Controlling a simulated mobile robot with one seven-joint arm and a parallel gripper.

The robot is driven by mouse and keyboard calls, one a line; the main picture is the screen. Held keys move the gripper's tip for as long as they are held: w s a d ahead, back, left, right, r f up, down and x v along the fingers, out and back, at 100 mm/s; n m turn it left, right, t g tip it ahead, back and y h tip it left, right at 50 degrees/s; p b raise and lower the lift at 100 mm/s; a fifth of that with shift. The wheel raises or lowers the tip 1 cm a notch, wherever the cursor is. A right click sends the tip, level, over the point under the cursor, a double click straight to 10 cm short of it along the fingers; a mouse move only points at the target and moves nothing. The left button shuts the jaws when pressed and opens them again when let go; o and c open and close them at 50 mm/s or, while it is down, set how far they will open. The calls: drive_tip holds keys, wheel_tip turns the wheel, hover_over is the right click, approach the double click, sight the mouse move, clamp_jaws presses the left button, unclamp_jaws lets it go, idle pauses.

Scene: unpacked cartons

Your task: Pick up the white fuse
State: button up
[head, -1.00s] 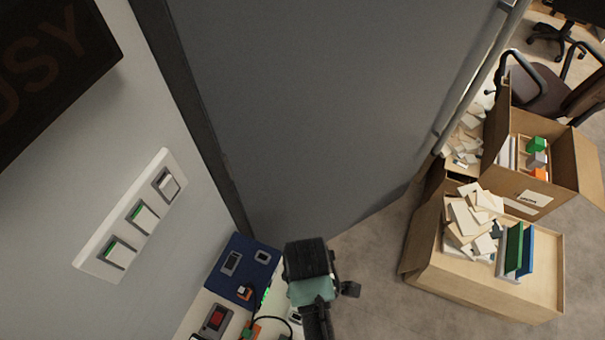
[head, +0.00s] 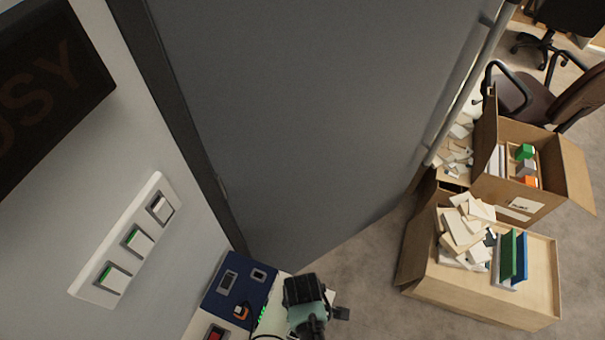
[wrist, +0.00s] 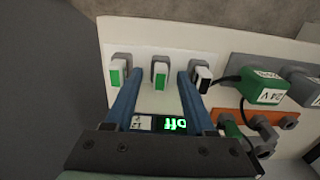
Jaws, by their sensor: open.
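In the wrist view, a white panel holds a row of three white fuse-like blocks in grey sockets. The left block (wrist: 117,76) and the middle block (wrist: 160,77) have green faces; the right block (wrist: 201,77) has a black and white face. Which of them is the white fuse I cannot tell for sure. My gripper (wrist: 158,73) is open, its two blue fingers on either side of the middle block, with nothing held. Whether they touch it I cannot tell. In the head view my gripper's wrist (head: 304,291) hides the blocks.
A lit green display (wrist: 174,124) lies between my fingers. Green plugs (wrist: 262,88) with cables are at the right. In the head view a blue panel (head: 237,284) is beside my arm. A grey door (head: 310,120) stands behind; cartons (head: 480,300) are at the right.

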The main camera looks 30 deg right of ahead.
clamp_jaws()
idle(1.4)
